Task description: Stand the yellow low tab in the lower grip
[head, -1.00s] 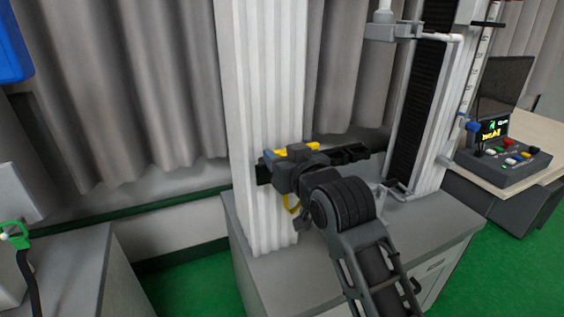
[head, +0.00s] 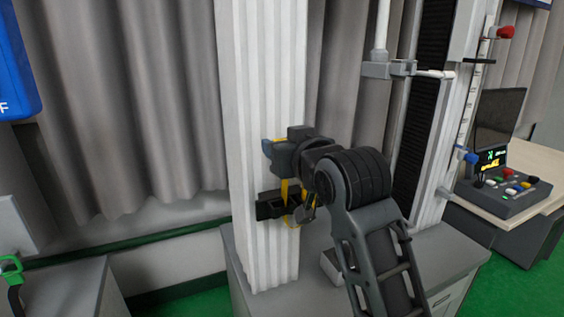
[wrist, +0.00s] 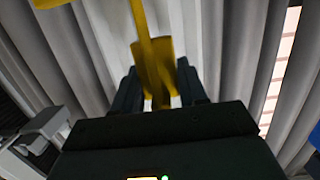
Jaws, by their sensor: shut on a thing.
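The yellow low tab (wrist: 153,62) is in my gripper in the wrist view, a flat piece with a narrow neck and a wider end between the two dark fingers (wrist: 160,88). In the head view my gripper (head: 280,152) is shut on it beside the pale ribbed column. Only bits of yellow show around the gripper. A dark block (head: 270,206), seemingly part of the lower grip, sits just below, apart from the gripper body. A yellow strip hangs beside this block; I cannot tell whether it is the tab or touches the grip. My arm hides the area to the right.
The pale column (head: 262,80) stands close behind the gripper. A grey upper fixture (head: 388,69) hangs to the right, beside the machine's frame. A control panel (head: 508,190) with coloured buttons is at far right. Grey cabinets stand below; green floor shows at lower left.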

